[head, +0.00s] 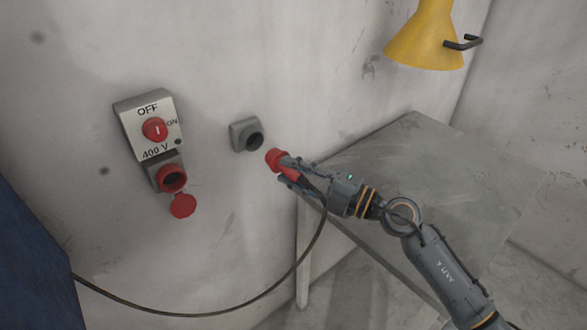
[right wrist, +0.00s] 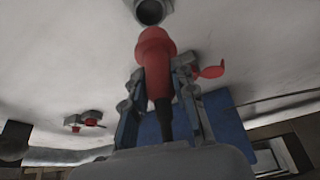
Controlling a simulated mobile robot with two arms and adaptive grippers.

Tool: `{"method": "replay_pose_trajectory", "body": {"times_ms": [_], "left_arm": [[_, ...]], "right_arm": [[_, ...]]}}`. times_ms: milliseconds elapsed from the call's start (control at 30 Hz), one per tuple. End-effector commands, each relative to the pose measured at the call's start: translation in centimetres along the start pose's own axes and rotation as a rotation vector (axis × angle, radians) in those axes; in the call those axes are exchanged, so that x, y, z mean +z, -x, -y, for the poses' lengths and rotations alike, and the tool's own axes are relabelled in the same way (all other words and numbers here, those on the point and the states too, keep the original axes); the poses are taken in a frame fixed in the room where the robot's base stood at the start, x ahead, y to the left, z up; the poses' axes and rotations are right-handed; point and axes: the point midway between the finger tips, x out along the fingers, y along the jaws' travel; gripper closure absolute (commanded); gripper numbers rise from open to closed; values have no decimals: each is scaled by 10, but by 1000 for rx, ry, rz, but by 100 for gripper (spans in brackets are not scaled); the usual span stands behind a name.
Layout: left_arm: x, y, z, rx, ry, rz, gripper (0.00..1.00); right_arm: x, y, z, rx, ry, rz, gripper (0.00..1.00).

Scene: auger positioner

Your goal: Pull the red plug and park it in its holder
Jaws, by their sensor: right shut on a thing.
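The red plug (head: 274,158) is between the fingers of my right gripper (head: 286,172), which is shut on it. It also shows in the right wrist view (right wrist: 155,60), with its black cable running back from it between the fingers. The grey holder (head: 247,135) with a dark round opening is on the wall, just left of the plug in the head view. In the right wrist view the holder (right wrist: 150,10) is straight beyond the plug's tip, with a small gap visible. The red wall socket (head: 171,178) is empty, its red lid (head: 183,206) hanging open. My left gripper is not in view.
A switch box (head: 150,128) marked OFF, ON and 400 V sits above the socket. The black cable (head: 250,300) sags across the wall to a blue object (head: 30,255) at left. A grey table (head: 440,170) stands at right, below a yellow funnel-like thing (head: 425,40).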

Motion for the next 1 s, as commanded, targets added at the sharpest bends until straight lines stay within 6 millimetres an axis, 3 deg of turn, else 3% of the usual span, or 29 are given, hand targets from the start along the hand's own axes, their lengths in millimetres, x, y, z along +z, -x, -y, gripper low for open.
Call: {"method": "replay_pose_trajectory", "body": {"times_ms": [300,700,1000], "left_arm": [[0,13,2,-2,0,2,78],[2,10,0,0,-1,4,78],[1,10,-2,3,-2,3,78]], "right_arm": [[0,1,-4,-3,-2,3,100],[16,-36,-1,0,-2,2,100],[22,-51,-1,-2,-1,1,100]]}}
